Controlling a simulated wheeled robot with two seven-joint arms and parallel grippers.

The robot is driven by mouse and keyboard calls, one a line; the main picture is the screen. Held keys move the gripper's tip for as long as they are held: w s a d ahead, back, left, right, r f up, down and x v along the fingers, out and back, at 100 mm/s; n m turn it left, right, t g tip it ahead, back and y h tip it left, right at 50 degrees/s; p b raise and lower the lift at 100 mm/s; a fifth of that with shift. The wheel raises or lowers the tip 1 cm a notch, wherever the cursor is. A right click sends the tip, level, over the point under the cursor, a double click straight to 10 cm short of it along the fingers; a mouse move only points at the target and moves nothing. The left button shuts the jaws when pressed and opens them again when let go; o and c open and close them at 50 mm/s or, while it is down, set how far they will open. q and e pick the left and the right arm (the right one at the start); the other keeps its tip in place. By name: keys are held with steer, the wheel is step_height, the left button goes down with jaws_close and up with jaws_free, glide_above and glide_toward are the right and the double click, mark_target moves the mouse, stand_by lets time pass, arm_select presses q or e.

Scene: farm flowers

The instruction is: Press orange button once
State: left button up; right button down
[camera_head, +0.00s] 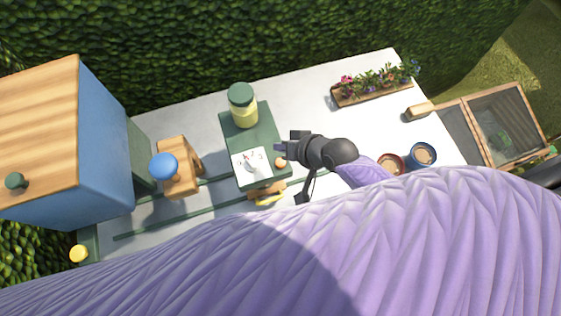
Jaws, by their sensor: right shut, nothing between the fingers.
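The orange button (281,163) is a small round knob at the right side of a green box (262,128), next to a white dial face (251,162) with a pointer. My right gripper (284,149) is shut and empty. Its fingertips are at the box's right edge, just above the button in the picture. I cannot tell whether they touch the box or the button. My left gripper is not in view.
A yellow jar with a green lid (242,106) stands on the box. To the left are a blue knob (163,166) on a wooden block and a large blue cabinet (92,150). A flower planter (372,94) and two cups (423,154) stand on the pale table (300,95). My purple arm covers the lower picture.

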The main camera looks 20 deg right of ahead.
mark_target(282, 164)
step_height(282, 164, down, 6)
steer(key=b, duration=0.4)
steer(key=shift+r+b, duration=0.25)
steer(key=shift+b, duration=0.05)
steer(key=shift+f+b, duration=0.3)
steer(key=shift+f, duration=0.1)
steer(key=shift+f, duration=0.15)
stand_by(1.0)
steer(key=shift+f, duration=0.3)
steer(key=shift+f+b, duration=0.6)
steer(key=shift+b, duration=0.15)
stand_by(0.4)
steer(key=shift+r, duration=0.1)
steer(key=shift+r+p, duration=0.95)
steer(key=shift+p, duration=0.15)
